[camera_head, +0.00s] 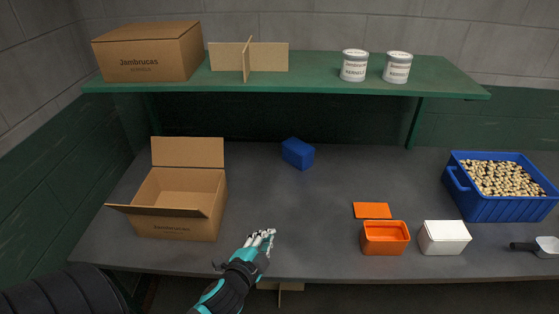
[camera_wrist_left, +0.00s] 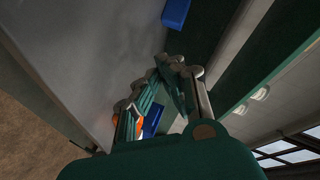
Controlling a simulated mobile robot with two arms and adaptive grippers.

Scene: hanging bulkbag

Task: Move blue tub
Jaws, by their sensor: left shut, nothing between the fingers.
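A large blue tub (camera_head: 497,207) full of pale and dark speckled pieces stands at the right end of the grey table. A small blue box (camera_head: 297,153) sits at the back middle of the table; a blue box also shows at the top of the left wrist view (camera_wrist_left: 175,12). My left gripper (camera_head: 263,237) is shut and empty near the table's front edge, between the open cardboard box and the orange box, well away from the blue tub. It also shows in the left wrist view (camera_wrist_left: 160,78). My right gripper is not in view.
An open cardboard box (camera_head: 177,222) stands at left. An orange box (camera_head: 385,247), its orange lid (camera_head: 372,210), a white box (camera_head: 444,247) and a scoop (camera_head: 546,246) are at right. A green shelf (camera_head: 320,84) overhangs the back. The table's middle is clear.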

